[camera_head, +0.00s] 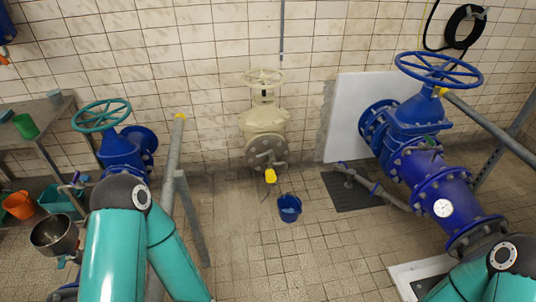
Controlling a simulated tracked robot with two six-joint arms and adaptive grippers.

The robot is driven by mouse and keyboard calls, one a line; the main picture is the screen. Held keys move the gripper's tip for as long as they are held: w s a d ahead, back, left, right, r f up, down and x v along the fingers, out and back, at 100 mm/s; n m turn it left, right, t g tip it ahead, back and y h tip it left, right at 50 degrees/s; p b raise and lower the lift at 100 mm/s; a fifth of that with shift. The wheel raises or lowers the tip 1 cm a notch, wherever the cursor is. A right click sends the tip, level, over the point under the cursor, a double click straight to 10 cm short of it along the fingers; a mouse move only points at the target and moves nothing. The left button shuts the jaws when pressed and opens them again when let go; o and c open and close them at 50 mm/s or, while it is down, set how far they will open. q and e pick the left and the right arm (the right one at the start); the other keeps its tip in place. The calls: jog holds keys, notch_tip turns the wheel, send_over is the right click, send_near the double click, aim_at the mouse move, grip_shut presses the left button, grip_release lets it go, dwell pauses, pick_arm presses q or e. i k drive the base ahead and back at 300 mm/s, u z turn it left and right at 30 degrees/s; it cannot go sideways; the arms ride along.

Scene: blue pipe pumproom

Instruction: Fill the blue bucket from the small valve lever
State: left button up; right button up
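The blue bucket (289,208) stands upright on the tiled floor near the middle, just right of and in front of the cream valve (263,122). Its inside shows a lighter blue patch; I cannot tell whether that is water. A small yellow piece (270,176), which looks like a small valve lever, sits low under the cream valve, up and left of the bucket. No water stream is visible. My teal arms show at the bottom left and bottom right. Neither gripper is visible, and nothing of mine is near the bucket or yellow piece.
A blue valve with a teal handwheel (101,114) stands at left, beside a slanted post (174,160). A large blue pipe (432,190) runs along the right. A bench (45,112) with pots is far left. The floor before the bucket is clear.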

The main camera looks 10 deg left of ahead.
aim_at(270, 151)
jog(key=i, duration=2)
jog(key=u, duration=0.7)
